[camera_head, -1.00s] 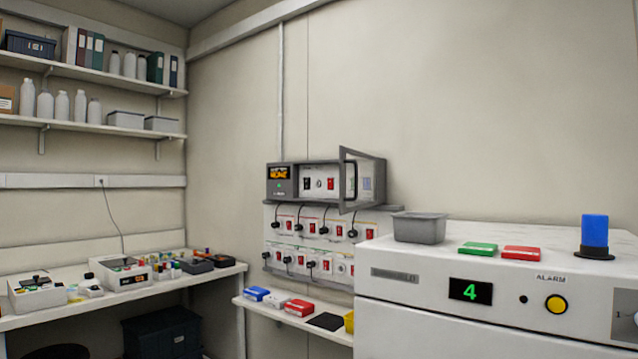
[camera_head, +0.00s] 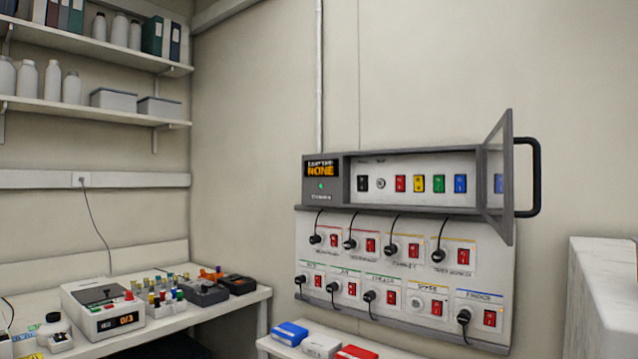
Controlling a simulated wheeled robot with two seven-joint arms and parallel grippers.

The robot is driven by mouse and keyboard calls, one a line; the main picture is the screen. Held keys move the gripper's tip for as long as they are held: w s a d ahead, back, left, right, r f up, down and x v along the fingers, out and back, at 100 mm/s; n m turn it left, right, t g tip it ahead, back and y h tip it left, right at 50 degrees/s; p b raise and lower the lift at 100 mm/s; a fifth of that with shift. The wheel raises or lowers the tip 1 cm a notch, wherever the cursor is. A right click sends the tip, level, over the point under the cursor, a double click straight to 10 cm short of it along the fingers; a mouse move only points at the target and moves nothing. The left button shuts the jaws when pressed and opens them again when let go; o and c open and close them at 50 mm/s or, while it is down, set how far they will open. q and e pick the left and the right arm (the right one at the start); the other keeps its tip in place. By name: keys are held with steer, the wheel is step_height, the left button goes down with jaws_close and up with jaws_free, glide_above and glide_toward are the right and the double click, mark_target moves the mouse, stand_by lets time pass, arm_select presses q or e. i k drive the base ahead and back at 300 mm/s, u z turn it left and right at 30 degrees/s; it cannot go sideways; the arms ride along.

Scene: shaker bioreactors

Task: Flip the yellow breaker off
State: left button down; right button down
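The yellow breaker (camera_head: 419,183) is in the row of switches inside the grey breaker box (camera_head: 328,207) on the wall. It sits between a red breaker (camera_head: 400,184) and a green breaker (camera_head: 438,184). A black switch (camera_head: 362,183) and a round knob are further left, and a blue breaker (camera_head: 460,184) is at the right end of the row. The box's glazed door (camera_head: 497,180) stands open on the right, with a black handle (camera_head: 534,178). The yellow breaker's lever position is too small to tell. Neither gripper is in view.
Below the box is a socket panel (camera_head: 400,264) with red switches and black plugs. A small shelf holding blue, white and red boxes (camera_head: 290,333) is under it. A white cabinet (camera_head: 603,295) stands at right, a bench with instruments (camera_head: 103,308) at left.

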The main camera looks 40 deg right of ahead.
mark_target(417, 179)
steer(key=z, duration=0.25)
steer(key=i, duration=1.35)
steer(key=z, duration=1.55)
steer(key=i, duration=0.7)
steer(key=z, duration=0.65)
